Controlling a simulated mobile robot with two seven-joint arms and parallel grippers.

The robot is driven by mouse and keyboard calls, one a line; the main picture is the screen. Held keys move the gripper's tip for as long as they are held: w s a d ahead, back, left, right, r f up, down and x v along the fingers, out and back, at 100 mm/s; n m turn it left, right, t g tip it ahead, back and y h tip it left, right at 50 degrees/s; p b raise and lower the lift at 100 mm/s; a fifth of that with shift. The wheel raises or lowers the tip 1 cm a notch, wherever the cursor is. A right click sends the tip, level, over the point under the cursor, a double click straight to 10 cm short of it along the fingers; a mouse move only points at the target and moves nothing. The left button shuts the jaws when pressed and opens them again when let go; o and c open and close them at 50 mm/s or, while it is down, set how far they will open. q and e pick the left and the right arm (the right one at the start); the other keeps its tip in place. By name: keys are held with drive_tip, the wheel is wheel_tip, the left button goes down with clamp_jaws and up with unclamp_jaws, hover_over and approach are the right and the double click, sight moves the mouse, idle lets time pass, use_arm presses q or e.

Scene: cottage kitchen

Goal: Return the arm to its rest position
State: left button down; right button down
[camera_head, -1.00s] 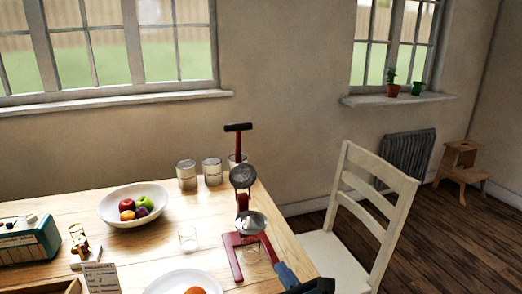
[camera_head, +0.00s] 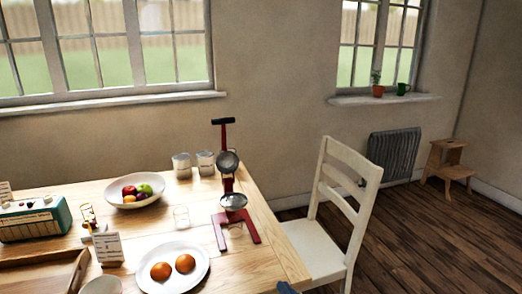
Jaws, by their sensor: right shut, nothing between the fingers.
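Only a small blue-grey tip of my right gripper (camera_head: 287,287) shows at the bottom edge, by the front right corner of the table. It is shut and holds nothing. The rest of my right arm is out of view. It is apart from the red citrus press (camera_head: 228,187), which stands upright on the wooden table (camera_head: 270,250) with its black-topped handle raised. My left arm and gripper are not in view.
A white plate (camera_head: 153,284) with two oranges, a glass (camera_head: 181,217), a fruit bowl (camera_head: 119,200), tins (camera_head: 182,166), a radio (camera_head: 36,219) and a wooden tray (camera_head: 40,258) crowd the table. A white chair (camera_head: 322,250) stands at its right.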

use_arm(q)
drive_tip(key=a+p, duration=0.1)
drive_tip(key=p, duration=0.2)
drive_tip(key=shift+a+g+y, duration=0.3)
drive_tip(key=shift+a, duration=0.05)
use_arm(e)
drive_tip(key=s+d+f+m+g+h, duration=0.1)
drive_tip(key=s+d+f+m, duration=0.1)
drive_tip(key=s+m, duration=0.4)
drive_tip(key=s+d+f+m+g+h, duration=0.1)
drive_tip(key=s+m, duration=0.6)
drive_tip(key=m, duration=0.8)
drive_tip(key=s+d+f+m+g+h, duration=0.1)
drive_tip(key=s+d+f+m+g, duration=0.2)
drive_tip(key=m, duration=0.8)
drive_tip(key=s+d+f, duration=0.2)
drive_tip(key=s+f, duration=0.1)
drive_tip(key=shift+s+d+f, duration=0.25)
drive_tip(key=shift+s, duration=0.1)
